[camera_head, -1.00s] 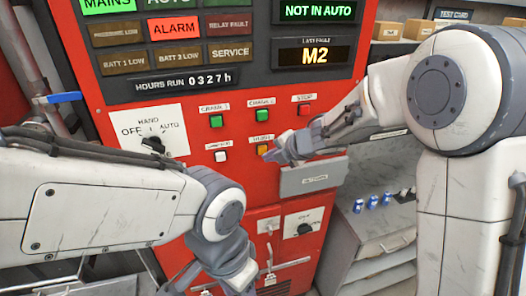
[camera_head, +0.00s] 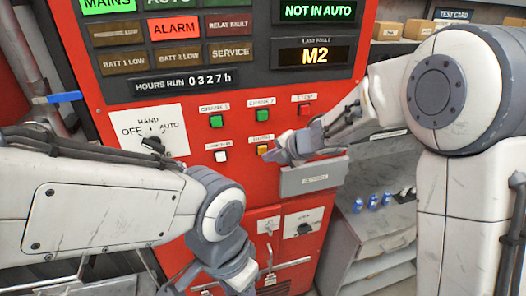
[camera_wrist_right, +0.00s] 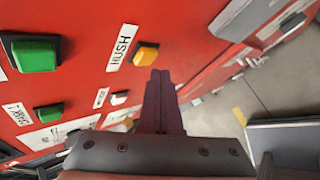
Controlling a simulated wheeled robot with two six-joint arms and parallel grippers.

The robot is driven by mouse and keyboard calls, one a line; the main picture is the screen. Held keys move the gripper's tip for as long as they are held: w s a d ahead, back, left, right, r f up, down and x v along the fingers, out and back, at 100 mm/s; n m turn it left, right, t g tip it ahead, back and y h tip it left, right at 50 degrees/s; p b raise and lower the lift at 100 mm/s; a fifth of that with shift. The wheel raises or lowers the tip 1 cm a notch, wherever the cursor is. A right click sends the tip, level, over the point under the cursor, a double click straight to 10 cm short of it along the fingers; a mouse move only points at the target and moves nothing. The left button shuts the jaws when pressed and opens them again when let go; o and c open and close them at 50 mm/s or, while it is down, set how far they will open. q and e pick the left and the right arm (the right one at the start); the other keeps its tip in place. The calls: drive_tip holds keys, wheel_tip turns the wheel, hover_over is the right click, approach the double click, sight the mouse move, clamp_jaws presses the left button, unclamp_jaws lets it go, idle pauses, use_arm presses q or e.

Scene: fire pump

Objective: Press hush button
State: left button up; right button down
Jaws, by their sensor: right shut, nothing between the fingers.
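The hush button is a small square amber button on the red panel (camera_head: 350,20). It shows in the right wrist view (camera_wrist_right: 146,53) beside a white label reading HUSH, and in the head view (camera_head: 262,149) below the green buttons. My right gripper (camera_head: 268,155) is shut and empty, with its fingertips close to the amber button. In the right wrist view the closed fingertips (camera_wrist_right: 160,74) appear just below the button; I cannot tell whether they touch it. My left arm's wrist end (camera_head: 238,268) is low in the head view, and its fingers cannot be made out.
Two green buttons (camera_head: 215,121) (camera_head: 262,115), a red button (camera_head: 304,109) and a white button (camera_head: 221,156) lie near the amber one. A rotary switch (camera_head: 152,144) is at the left. A grey shelf unit (camera_head: 375,248) with small blue items stands at the right.

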drive_tip(key=shift+w+a+p, duration=0.1)
drive_tip(key=shift+w+p, duration=0.2)
drive_tip(key=shift+w, duration=0.1)
drive_tip(key=shift+w+a+p, duration=0.15)
drive_tip(key=shift+w+p, duration=0.15)
drive_tip(key=shift+w, duration=0.2)
idle(0.8)
drive_tip(key=shift+s, duration=0.15)
drive_tip(key=shift+s+d+b, duration=0.25)
drive_tip(key=shift+s+b, duration=0.15)
drive_tip(key=shift+s, duration=0.35)
drive_tip(key=shift+s+d+b, duration=0.25)
drive_tip(key=shift+s, duration=0.55)
drive_tip(key=shift+s+d+b, duration=0.2)
drive_tip(key=shift+s+d, duration=0.1)
drive_tip(key=shift+s, duration=0.5)
drive_tip(key=shift+s+d+b, duration=0.25)
drive_tip(key=shift+s, duration=0.55)
